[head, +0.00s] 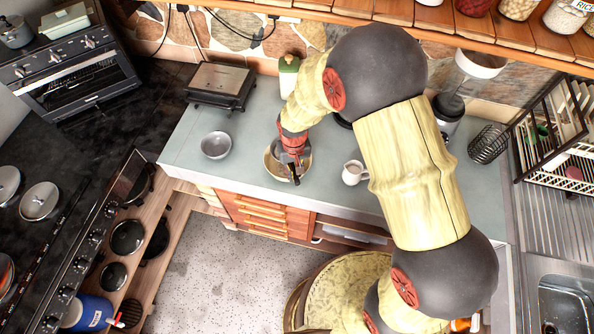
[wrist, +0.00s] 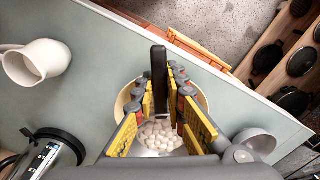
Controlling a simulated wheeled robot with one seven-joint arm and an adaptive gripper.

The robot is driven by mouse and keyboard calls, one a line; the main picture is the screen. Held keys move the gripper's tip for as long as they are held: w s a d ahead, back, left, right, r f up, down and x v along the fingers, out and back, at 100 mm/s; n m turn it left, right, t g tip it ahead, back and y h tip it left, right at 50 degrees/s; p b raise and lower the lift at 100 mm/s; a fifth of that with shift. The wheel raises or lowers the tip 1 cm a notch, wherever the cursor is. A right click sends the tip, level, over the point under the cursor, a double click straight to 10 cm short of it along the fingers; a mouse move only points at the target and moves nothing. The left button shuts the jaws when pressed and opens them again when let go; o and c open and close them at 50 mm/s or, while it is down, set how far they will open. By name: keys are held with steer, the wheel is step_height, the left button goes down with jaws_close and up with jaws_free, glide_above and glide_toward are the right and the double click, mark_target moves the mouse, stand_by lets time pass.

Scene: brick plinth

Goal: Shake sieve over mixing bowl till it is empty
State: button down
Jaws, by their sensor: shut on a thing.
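My gripper (head: 293,156) points down over the mixing bowl (head: 270,168) near the counter's front edge. In the wrist view, the yellow-padded fingers of my gripper (wrist: 162,104) are shut on the dark handle of the sieve (wrist: 159,75). The cream rim of the bowl (wrist: 204,101) shows around and below the fingers. White rounded pieces (wrist: 160,136) lie below the fingers; I cannot tell whether they are in the sieve or the bowl. The sieve's basket is mostly hidden by my gripper.
A white mug (head: 354,173) stands close to the right of the bowl. A grey bowl (head: 216,145) sits to the left. A dark press-like appliance (head: 222,86) is at the back left. A wire basket (head: 488,145) is at the right. Counter between these is clear.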

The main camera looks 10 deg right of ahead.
stand_by(5.0)
steer(key=shift+d, duration=0.1)
